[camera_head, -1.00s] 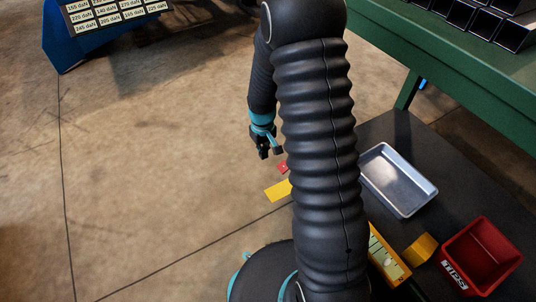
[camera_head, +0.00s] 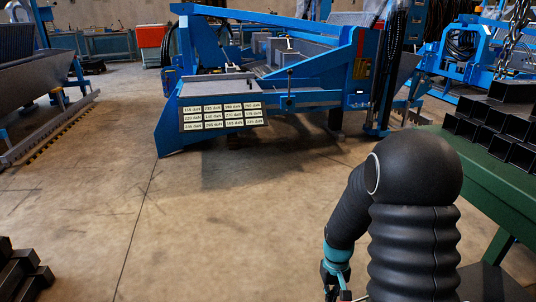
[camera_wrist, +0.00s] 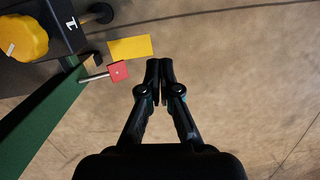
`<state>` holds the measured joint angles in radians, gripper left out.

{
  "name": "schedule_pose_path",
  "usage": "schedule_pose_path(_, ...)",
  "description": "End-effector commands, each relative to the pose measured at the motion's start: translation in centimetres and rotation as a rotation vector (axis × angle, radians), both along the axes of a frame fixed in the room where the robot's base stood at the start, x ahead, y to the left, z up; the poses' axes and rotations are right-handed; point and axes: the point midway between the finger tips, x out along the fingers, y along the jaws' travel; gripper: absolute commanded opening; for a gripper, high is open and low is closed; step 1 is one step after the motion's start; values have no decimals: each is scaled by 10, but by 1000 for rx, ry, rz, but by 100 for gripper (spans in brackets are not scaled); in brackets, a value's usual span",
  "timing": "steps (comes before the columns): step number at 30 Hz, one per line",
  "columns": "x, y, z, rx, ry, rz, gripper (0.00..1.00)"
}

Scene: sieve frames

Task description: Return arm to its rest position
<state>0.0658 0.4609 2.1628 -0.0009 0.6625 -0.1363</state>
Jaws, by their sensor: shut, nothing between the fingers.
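My arm rises at the right of the head view, in a black ribbed sleeve with a round elbow, and bends down to the left. My gripper (camera_wrist: 160,72) hangs empty in the wrist view, its two black fingers together at the tips, above bare concrete floor. In the head view only the top of my gripper shows at the bottom edge, and its fingertips are cut off.
In the wrist view a yellow plate (camera_wrist: 130,48) and a red square piece (camera_wrist: 118,71) lie left of the fingers, near a green bar (camera_wrist: 45,125) and a yellow knob (camera_wrist: 20,38). A blue machine (camera_head: 290,85) and green table (camera_head: 490,180) stand ahead; open floor (camera_head: 200,220) lies left.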

Motion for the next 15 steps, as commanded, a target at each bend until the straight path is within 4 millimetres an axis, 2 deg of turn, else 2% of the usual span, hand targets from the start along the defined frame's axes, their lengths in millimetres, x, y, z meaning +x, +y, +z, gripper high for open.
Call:
schedule_pose_path(1,-6,1,14,-2,-3,-9,0)
schedule_pose_path(5,-22,3,47,-6,-15,-32,0)
schedule_pose_path(15,-70,11,150,-15,-118,-78,0)
